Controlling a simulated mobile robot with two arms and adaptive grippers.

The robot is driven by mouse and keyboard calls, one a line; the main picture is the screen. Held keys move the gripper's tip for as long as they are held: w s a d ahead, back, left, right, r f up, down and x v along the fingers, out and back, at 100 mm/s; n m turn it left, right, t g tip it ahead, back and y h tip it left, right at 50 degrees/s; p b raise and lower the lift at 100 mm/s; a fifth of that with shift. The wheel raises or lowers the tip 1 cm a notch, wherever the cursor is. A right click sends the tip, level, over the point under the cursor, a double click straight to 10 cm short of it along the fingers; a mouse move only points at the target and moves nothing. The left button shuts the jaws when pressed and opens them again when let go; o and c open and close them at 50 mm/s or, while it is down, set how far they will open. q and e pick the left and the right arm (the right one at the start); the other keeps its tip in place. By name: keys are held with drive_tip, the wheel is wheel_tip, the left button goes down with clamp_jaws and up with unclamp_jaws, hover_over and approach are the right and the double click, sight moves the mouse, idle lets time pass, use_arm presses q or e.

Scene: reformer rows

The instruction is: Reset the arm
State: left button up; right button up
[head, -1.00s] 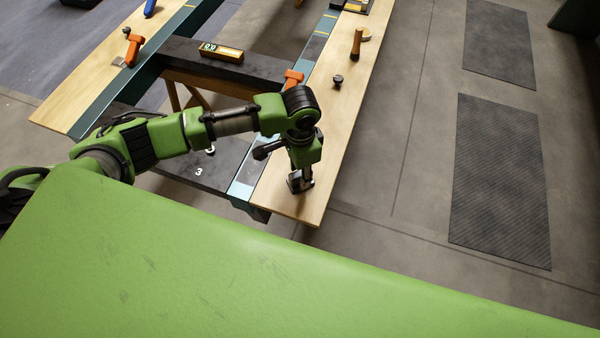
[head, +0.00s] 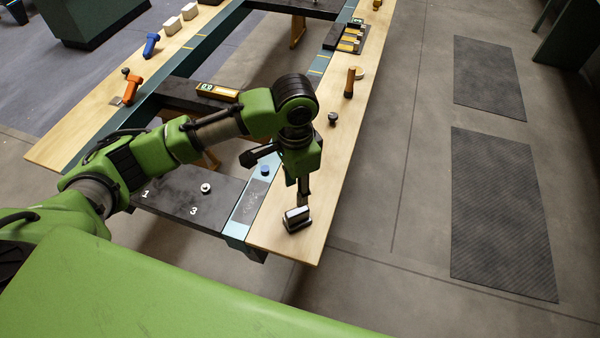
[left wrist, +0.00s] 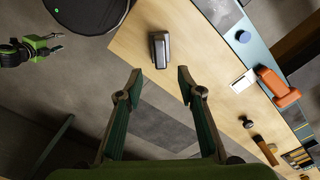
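My left arm reaches in from the left in the head view. Its gripper (head: 303,194) points down just above a small dark metal block (head: 297,218) at the near end of the right wooden plank (head: 285,245). In the left wrist view my left gripper (left wrist: 160,88) has its two fingers wide apart with nothing between them. The metal block (left wrist: 160,49) lies on the wood beyond the fingertips, apart from them. My right gripper (left wrist: 54,42) shows small at the left of the left wrist view, its fingers apart and empty.
A dark numbered panel (head: 165,195) with a pale knob (head: 206,188) lies left of the plank. A blue knob (head: 265,170), a dark knob (head: 333,119) and a wooden-handled tool (head: 350,83) stand along the right side. Floor mats (head: 495,210) lie to the right.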

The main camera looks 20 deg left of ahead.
use_arm(q)
drive_tip(key=s+d+f+n+t+h, duration=0.1)
drive_tip(key=s+d+f+t+h, duration=0.1)
drive_tip(key=s+d+f+h, duration=0.45)
drive_tip(key=s+a+f+n+t+y, duration=0.1)
drive_tip(key=s+a+f+n+y, duration=0.2)
drive_tip(key=s+a+n+y, duration=0.7)
drive_tip(key=s+a+f+m+h+b, duration=0.1)
drive_tip(key=a+f+m+h, duration=0.1)
drive_tip(key=f, duration=1.1)
drive_tip(key=s+a+f+m+h+b, duration=0.1)
drive_tip(key=s+a+f+m+h, duration=0.1)
drive_tip(key=f, duration=1.1)
drive_tip(key=s+a+f+g+b, duration=0.2)
drive_tip(key=s+f, duration=1.5)
drive_tip(key=f, duration=0.2)
drive_tip(key=shift+s+a+f, duration=0.3)
drive_tip(key=shift+s, duration=0.05)
